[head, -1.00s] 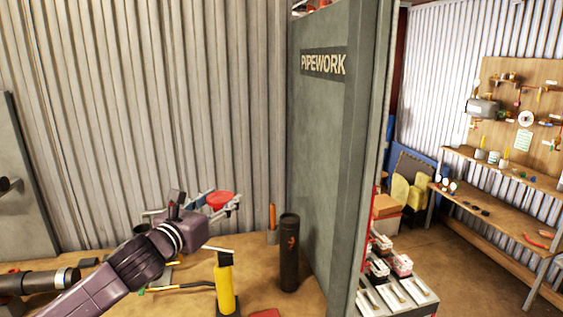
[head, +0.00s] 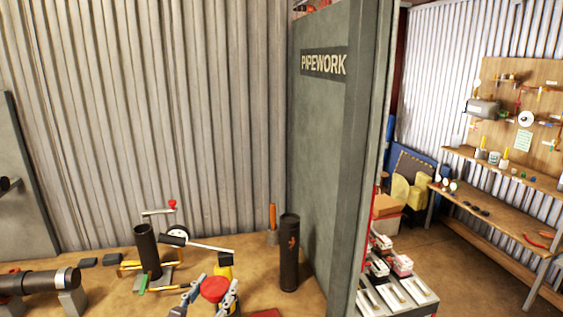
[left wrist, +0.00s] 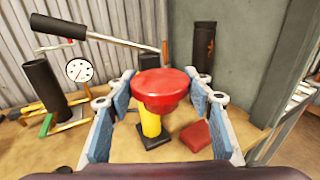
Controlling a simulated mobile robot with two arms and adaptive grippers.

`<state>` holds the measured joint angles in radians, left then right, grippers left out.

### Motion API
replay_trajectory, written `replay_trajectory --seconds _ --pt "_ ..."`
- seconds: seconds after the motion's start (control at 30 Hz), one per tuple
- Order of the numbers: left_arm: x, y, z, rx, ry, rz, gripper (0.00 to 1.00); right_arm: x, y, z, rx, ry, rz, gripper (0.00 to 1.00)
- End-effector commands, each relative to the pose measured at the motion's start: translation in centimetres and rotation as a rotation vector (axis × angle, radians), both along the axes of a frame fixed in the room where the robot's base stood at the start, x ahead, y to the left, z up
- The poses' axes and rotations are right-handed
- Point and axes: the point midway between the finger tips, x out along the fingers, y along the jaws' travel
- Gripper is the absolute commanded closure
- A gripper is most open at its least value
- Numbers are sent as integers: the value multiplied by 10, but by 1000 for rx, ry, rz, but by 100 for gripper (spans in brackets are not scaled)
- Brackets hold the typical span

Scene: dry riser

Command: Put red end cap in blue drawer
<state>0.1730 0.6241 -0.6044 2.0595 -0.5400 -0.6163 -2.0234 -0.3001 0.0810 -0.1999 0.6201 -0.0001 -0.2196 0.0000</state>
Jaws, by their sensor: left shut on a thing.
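The red end cap (head: 214,288) is a round red piece between the fingers of my left gripper (head: 210,297), low in the middle of the head view. In the left wrist view the red end cap (left wrist: 163,90) fills the space between the two blue-grey fingers of the left gripper (left wrist: 163,95), which are shut on it. It appears held above the bench, in front of a yellow cylinder (left wrist: 150,122) with a black base. My right gripper is not in view. I see no blue drawer that I can make out.
A dark upright cylinder (head: 289,255) stands on the wooden bench (head: 100,295) by the grey PIPEWORK panel (head: 322,150). A black pipe (head: 147,250), a gauge (head: 178,234) and a lever stand left of the cap. A red block (left wrist: 195,136) lies on the bench.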

Motion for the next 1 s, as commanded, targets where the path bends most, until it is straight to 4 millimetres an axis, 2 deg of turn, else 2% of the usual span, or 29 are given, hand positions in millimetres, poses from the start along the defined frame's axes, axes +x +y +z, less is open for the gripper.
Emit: replay_trajectory --seconds 0.03,0.1,0.33,0.53,0.7,0.87,0.97,1.0 --pt "-16 1 -12 -4 7 11 84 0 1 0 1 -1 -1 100" --pt "-35 4 -23 -3 7 28 84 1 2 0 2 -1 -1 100" --pt "-102 15 -45 -2 7 83 84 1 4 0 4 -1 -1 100" --pt "-163 25 -46 -2 6 126 84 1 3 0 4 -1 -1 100" --pt "-206 33 -34 -1 4 156 84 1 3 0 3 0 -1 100" --pt "-234 39 -20 0 1 175 84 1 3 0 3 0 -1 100" --pt "-233 41 -17 -5 -3 219 84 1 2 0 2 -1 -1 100" --pt "-233 41 -29 -1 -3 214 84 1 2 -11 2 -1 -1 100"
